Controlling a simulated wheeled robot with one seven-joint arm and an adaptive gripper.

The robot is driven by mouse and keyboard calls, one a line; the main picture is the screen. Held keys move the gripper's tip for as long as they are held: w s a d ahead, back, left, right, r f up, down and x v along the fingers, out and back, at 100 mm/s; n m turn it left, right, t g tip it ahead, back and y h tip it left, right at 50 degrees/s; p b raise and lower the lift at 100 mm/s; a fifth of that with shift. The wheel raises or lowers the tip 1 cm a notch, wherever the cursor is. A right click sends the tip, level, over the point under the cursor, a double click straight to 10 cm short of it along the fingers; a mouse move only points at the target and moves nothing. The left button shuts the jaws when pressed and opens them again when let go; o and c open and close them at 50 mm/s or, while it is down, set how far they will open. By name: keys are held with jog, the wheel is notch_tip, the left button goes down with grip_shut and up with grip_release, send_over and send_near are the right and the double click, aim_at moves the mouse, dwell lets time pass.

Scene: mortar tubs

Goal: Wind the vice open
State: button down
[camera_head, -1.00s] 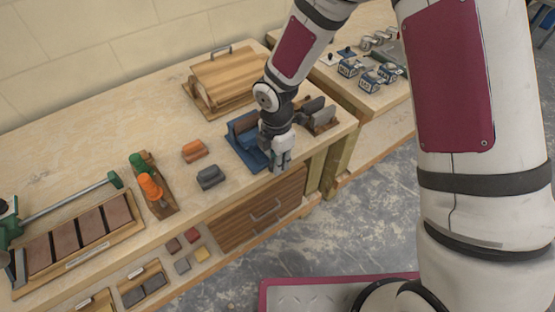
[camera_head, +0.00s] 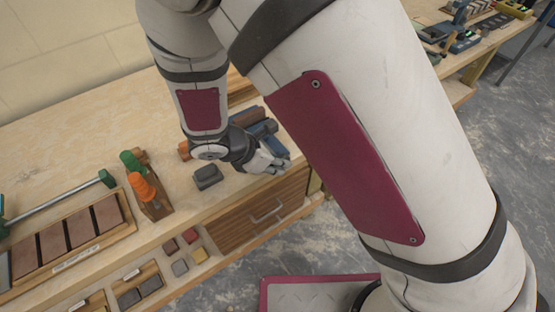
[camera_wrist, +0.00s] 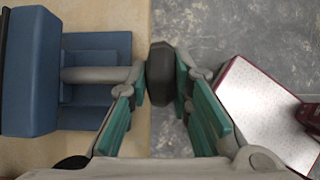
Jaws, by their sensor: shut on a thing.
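The blue vice (camera_head: 266,130) sits at the front edge of the wooden bench, largely hidden by my arm in the head view. In the wrist view its blue body (camera_wrist: 30,75) fills the left side, and a grey spindle (camera_wrist: 95,75) runs right from it to a dark rounded knob (camera_wrist: 160,75). My gripper (camera_wrist: 163,88) is shut on this knob, with its green pads on either side of it. In the head view my gripper (camera_head: 268,161) is low at the bench front, with the wrist tilted in from the left.
A dark grey block (camera_head: 208,177) lies just left of my gripper. An orange-handled tool (camera_head: 143,187) and a green-handled one (camera_head: 131,161) stand in a wooden rack farther left. A drawer (camera_head: 262,212) lies below.

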jog(key=t+h, duration=0.1)
jog(key=h+b, duration=0.1)
jog(key=t+h+b, duration=0.1)
jog(key=shift+w+a+f+t+h, duration=0.1)
jog(key=shift+a+f+t+h, duration=0.2)
jog(key=shift+f+t+h+b, duration=0.1)
jog(key=shift+t+h+b, duration=0.9)
jog(key=shift+h, duration=0.5)
jog(key=c, duration=1.4)
grip_release()
jog(key=shift+a, duration=0.1)
jog(key=shift+c, duration=0.2)
jog(key=shift+s, duration=0.2)
jog(key=v, duration=1.1)
jog(key=shift+s+a, duration=0.2)
jog(key=shift+a, duration=0.15)
